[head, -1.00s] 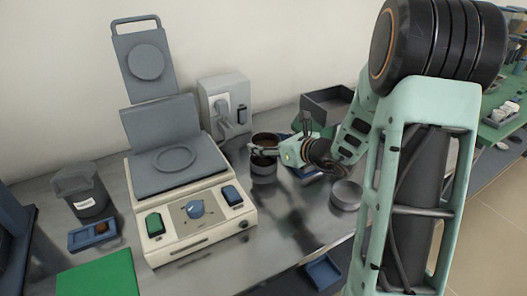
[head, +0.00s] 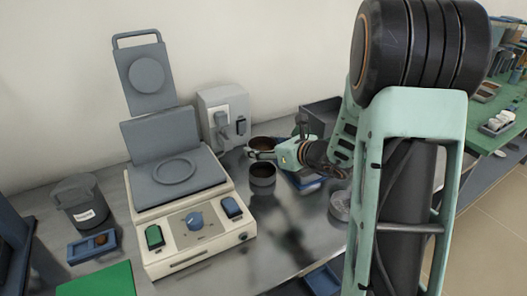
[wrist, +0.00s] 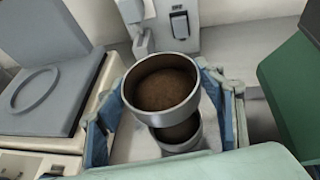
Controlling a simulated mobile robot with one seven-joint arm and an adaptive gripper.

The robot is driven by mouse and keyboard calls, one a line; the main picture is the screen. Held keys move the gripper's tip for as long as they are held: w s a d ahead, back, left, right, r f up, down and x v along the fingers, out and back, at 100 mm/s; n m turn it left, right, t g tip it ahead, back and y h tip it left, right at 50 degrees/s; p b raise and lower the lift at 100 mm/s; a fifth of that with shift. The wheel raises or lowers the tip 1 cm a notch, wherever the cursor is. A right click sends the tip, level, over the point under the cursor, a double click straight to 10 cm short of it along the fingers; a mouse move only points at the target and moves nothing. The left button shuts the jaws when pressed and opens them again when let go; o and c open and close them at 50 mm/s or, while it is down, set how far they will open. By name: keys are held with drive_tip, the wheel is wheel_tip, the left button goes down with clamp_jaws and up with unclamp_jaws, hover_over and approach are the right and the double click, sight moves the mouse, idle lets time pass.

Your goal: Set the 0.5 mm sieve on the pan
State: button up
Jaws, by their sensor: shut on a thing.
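My gripper (head: 264,153) is shut on a round metal sieve (head: 259,143) with brown material inside. In the wrist view the blue fingers of my gripper (wrist: 163,100) press on both sides of the held sieve (wrist: 162,116). A second round metal vessel (head: 262,181) stands on the bench just below; the wrist view shows this lower vessel (wrist: 184,146) partly covered by the held one, with brown inside. A shallow round metal dish (head: 339,207) lies to the right, partly hidden by my arm. I cannot read any mesh size, nor tell which vessel is the pan.
A cream instrument (head: 190,240) with a raised grey lid stands left of the vessels. A pale grey box device (head: 222,102) is behind. A dark open bin (head: 318,115) is at the back right. A grey labelled container (head: 80,205) and blue tray (head: 93,247) stand far left.

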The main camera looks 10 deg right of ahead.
drive_tip(key=shift+f+b, duration=1.15)
drive_tip(key=shift+f, duration=0.6)
drive_tip(key=shift+f+b, duration=0.5)
drive_tip(key=shift+b, duration=0.1)
drive_tip(key=shift+f+b, duration=0.95)
drive_tip(key=shift+b, duration=0.55)
drive_tip(key=o, duration=1.6)
drive_tip(key=shift+o, duration=0.7)
drive_tip(key=o, duration=0.4)
drive_tip(key=shift+c, duration=0.2)
